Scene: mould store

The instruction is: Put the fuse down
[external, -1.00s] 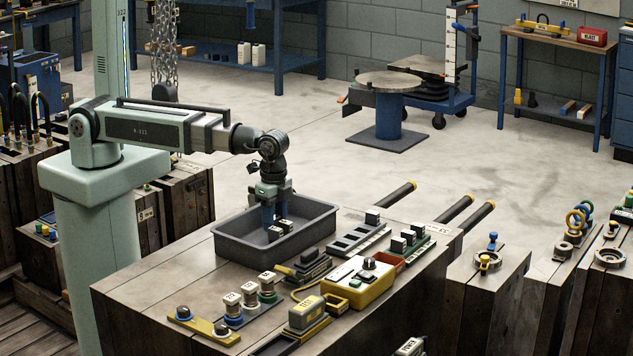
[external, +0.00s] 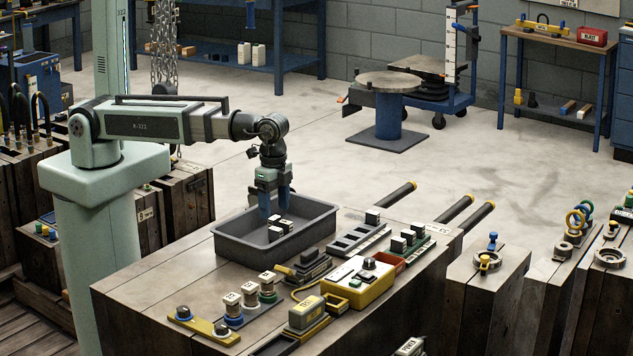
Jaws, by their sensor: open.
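My gripper (external: 276,208) is open above the dark grey tray (external: 262,254) on the wooden bench. Its blue fingers point down, with their tips just above the small items in the tray. I cannot tell which block is the task's fuse. Nothing shows held between the fingers. The tray's near wall hides part of its floor.
Right of the tray stand a slotted grey rack (external: 358,239) and a green block holder (external: 408,243). A yellow box with a knob (external: 358,284) and several white-topped spools (external: 249,292) stand nearer the front.

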